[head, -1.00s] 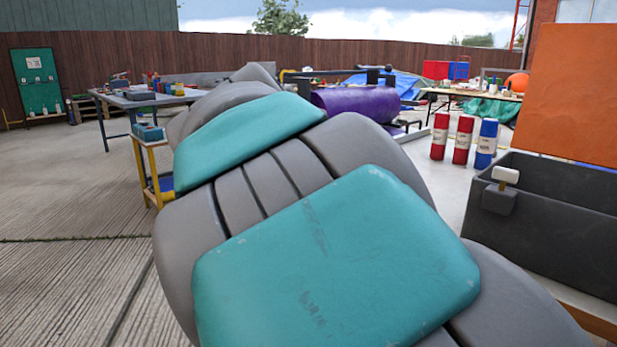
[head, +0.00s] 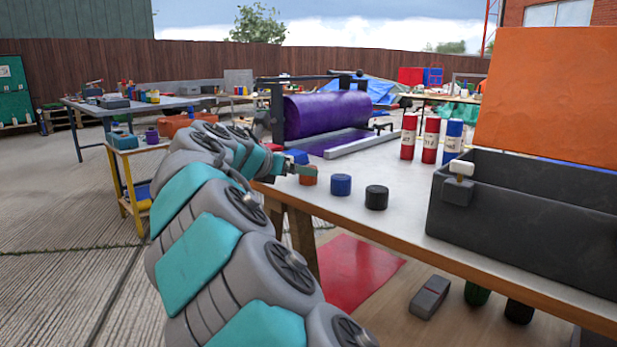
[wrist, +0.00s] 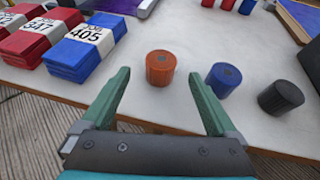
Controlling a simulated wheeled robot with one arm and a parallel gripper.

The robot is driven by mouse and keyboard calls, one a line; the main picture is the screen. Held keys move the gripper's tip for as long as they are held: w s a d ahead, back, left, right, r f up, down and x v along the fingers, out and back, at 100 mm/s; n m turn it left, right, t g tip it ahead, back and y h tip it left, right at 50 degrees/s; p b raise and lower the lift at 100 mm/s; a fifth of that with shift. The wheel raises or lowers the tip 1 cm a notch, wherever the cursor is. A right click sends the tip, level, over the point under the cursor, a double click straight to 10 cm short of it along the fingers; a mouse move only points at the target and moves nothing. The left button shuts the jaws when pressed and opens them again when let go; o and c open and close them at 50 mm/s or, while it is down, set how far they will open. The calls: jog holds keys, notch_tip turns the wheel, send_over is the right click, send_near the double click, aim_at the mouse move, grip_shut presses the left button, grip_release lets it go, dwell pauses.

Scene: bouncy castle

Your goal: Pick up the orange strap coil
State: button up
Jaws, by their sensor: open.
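The orange strap coil (wrist: 160,68) is a short upright cylinder on the white tabletop. In the wrist view it stands just beyond and between the tips of my gripper (wrist: 160,76), which is open and empty, and no finger visibly touches it. In the head view the coil (head: 308,176) stands near the table's left edge, partly covered by my gripper (head: 294,170). A blue coil (wrist: 224,78) stands right of the orange one, beside the right fingertip. A black coil (wrist: 281,97) stands farther right.
Folded red (wrist: 38,38) and blue (wrist: 88,47) bundles with number labels lie left of the coils. Red and blue bottles (head: 431,140) and a dark open bin (head: 530,225) stand to the right. A purple roll (head: 325,113) lies behind. The table's front edge is close.

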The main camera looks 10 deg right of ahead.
jog(key=b+x, duration=0.1)
jog(key=x, duration=0.6)
jog(key=shift+s+f, duration=0.1)
jog(key=shift+f, duration=0.05)
grip_shut()
dwell(0.6)
